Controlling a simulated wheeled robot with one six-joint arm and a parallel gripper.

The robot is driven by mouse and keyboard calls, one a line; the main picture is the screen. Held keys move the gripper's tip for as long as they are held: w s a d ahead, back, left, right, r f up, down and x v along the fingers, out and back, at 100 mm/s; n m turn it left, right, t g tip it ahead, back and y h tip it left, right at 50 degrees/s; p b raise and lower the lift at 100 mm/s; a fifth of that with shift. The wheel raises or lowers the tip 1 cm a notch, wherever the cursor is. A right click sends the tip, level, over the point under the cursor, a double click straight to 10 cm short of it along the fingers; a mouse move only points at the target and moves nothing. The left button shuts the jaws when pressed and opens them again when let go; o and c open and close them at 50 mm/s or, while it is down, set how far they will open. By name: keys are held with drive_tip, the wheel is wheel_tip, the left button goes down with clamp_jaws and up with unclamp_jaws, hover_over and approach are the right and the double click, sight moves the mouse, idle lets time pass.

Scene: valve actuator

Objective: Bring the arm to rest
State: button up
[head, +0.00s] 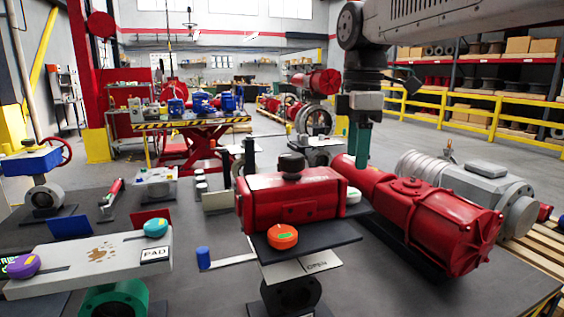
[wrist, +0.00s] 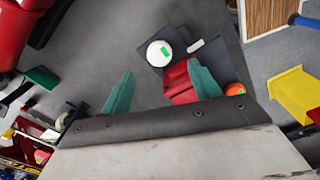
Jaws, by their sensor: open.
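My gripper (head: 361,150) hangs from my arm, pointing down, at the right of centre in the head view. In the wrist view its two green fingers (wrist: 160,72) stand apart with nothing held between them. In the head view the gripper appears above or behind the joint between a red actuator box (head: 291,200) and a large red cylinder actuator (head: 425,215); the exact gap is unclear. The wrist view shows a white knob with a green mark (wrist: 159,53) beyond the fingers, and a red part (wrist: 180,84) partly hidden by them.
An orange knob (head: 282,237) sits in front of the red box. A grey pad plate (head: 95,260) with purple (head: 22,266) and teal (head: 156,228) knobs is at left. A silver ribbed cylinder (head: 470,185) lies at right. Bare dark tabletop (head: 195,290) shows at front.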

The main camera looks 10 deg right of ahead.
drive_tip(key=s+d+f+m, duration=0.2)
drive_tip(key=s+f+m, duration=0.5)
drive_tip(key=s, duration=0.4)
drive_tip(key=s+d+f+m+t, duration=0.1)
drive_tip(key=s+d+f+m, duration=0.1)
drive_tip(key=s+f+m, duration=0.6)
drive_tip(key=s+f, duration=0.2)
drive_tip(key=s, duration=0.2)
drive_tip(key=shift+s+d, duration=0.2)
drive_tip(key=shift+s, duration=0.05)
